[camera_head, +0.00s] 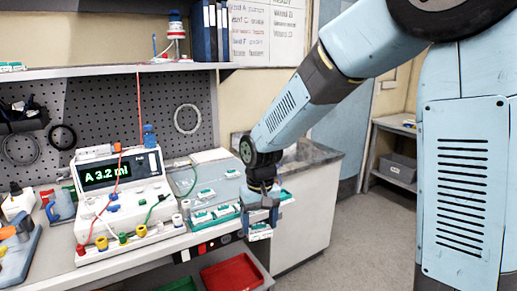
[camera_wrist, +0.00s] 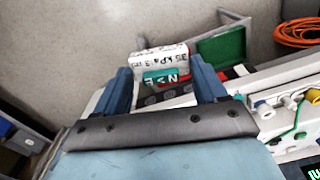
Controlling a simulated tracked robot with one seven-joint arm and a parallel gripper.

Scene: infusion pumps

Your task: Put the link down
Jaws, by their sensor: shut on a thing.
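My gripper (camera_head: 262,208) is at the bench's right front edge, pointing down. It is shut on a small white and teal block, which I take to be the link (camera_head: 260,233). In the wrist view the link (camera_wrist: 165,77) sits between the two blue fingers and shows "35 kPa" and "N>E" lettering. The link appears to be held at the bench's edge; I cannot tell whether it touches anything below. Similar white and teal pieces (camera_head: 213,214) lie on the bench just left of my gripper.
A pump-like device (camera_head: 122,190) reading "A 3.2 ml" stands on the bench to the left, with coloured tubes and connectors. A red bin (camera_head: 232,274) is below the front edge, and a green bin (camera_wrist: 222,47) shows in the wrist view. The floor (camera_head: 345,250) at right is clear.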

